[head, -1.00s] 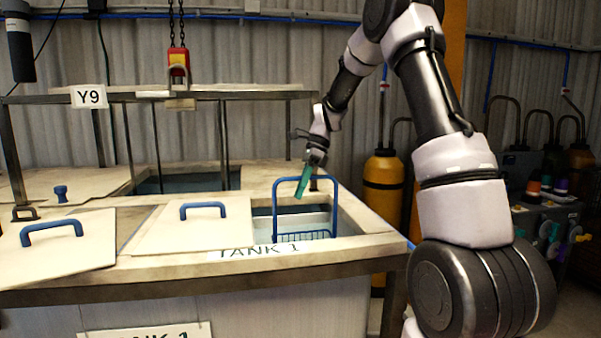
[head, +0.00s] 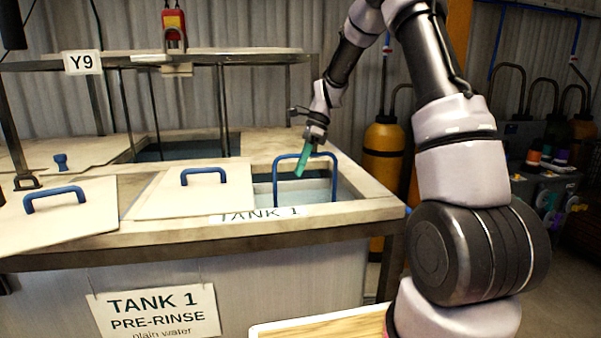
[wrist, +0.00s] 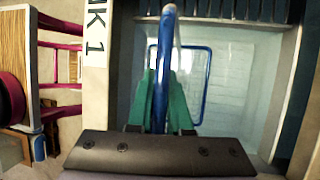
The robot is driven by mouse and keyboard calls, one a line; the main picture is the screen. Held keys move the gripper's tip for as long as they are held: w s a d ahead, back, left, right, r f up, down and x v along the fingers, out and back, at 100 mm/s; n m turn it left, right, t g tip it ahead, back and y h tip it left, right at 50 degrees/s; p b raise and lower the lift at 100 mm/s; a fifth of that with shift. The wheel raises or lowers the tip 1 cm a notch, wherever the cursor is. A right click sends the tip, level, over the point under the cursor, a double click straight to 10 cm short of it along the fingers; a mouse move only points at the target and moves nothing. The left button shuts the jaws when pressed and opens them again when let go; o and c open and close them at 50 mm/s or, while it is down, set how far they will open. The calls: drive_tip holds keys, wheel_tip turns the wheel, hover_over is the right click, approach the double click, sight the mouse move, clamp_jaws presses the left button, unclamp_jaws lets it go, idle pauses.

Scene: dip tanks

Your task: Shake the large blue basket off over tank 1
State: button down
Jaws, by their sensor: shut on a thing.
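The large blue basket shows in the head view by its tall blue handle (head: 335,180), which stands up out of the opening of tank 1 (head: 376,198). Its lower part is hidden behind the tank's front rim. My gripper (head: 303,164), with green fingers, is at the top of the handle. In the wrist view the green fingers (wrist: 162,102) are shut on the blue handle bar (wrist: 166,42). The basket's blue rectangular rim (wrist: 209,80) lies below, inside the pale tank. I cannot tell whether the basket touches the water.
A lid with a blue handle (head: 203,177) covers the part of the tank left of the opening. Another lid (head: 80,215) lies farther left. A frame with a Y9 sign (head: 82,62) and a red hoist (head: 174,27) stand behind. Yellow cylinders (head: 383,155) are at the right.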

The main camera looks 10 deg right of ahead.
wheel_tip(320, 180, up, 20)
drive_tip(key=shift+r, duration=0.25)
idle(0.3)
idle(1.8)
drive_tip(key=shift+f, duration=0.1)
